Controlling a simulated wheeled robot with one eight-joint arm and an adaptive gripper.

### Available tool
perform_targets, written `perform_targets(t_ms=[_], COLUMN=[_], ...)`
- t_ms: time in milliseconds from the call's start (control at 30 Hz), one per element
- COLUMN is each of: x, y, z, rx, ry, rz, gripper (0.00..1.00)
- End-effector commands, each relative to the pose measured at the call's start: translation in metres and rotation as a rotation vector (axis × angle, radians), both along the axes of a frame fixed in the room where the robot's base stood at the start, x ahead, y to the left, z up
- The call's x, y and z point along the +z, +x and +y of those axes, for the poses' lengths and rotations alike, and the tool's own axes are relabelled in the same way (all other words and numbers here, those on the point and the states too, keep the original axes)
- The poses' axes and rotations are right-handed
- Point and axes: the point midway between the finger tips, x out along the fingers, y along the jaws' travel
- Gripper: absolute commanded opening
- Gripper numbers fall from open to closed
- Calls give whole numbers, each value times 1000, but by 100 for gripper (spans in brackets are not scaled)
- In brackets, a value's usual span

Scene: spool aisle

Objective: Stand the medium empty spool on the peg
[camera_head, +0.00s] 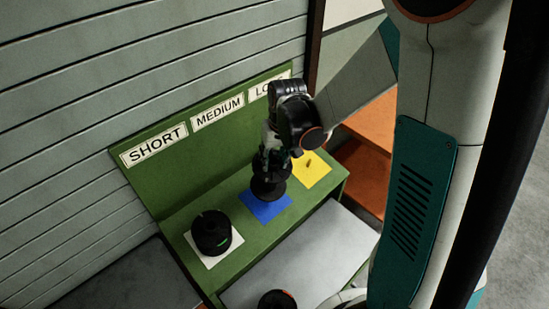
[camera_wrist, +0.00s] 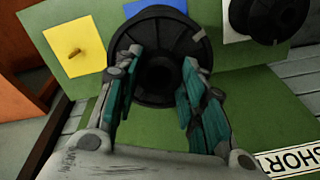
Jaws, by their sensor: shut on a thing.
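The dark medium spool (camera_head: 268,188) is at the blue square (camera_head: 265,209), below the MEDIUM label (camera_head: 217,113). My gripper (camera_head: 270,160) is shut on it from above. In the wrist view, the spool's round flange (camera_wrist: 165,28) shows, with the fingers of my gripper (camera_wrist: 160,75) on either side of its core. The spool looks roughly upright. Its lower flange is over the blue square (camera_wrist: 156,6); I cannot tell whether it rests there. Any peg at the blue square is hidden under the spool.
Another black spool (camera_head: 211,232) stands on the white square (camera_head: 233,246) at the left. The yellow square (camera_head: 318,168) at the right holds a bare short peg (camera_head: 308,162). The green back panel (camera_head: 150,190) rises behind. A grey surface (camera_head: 310,255) lies in front.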

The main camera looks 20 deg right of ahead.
Motion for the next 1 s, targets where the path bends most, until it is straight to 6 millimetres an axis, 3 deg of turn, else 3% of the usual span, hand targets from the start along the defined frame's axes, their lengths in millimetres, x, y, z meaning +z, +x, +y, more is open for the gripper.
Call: perform_targets(t_ms=[333,1000], x=[-31,-33], y=[5,5], z=[2,2], rx=[0,0], ry=[0,0], rz=[0,0], gripper=[0,0])
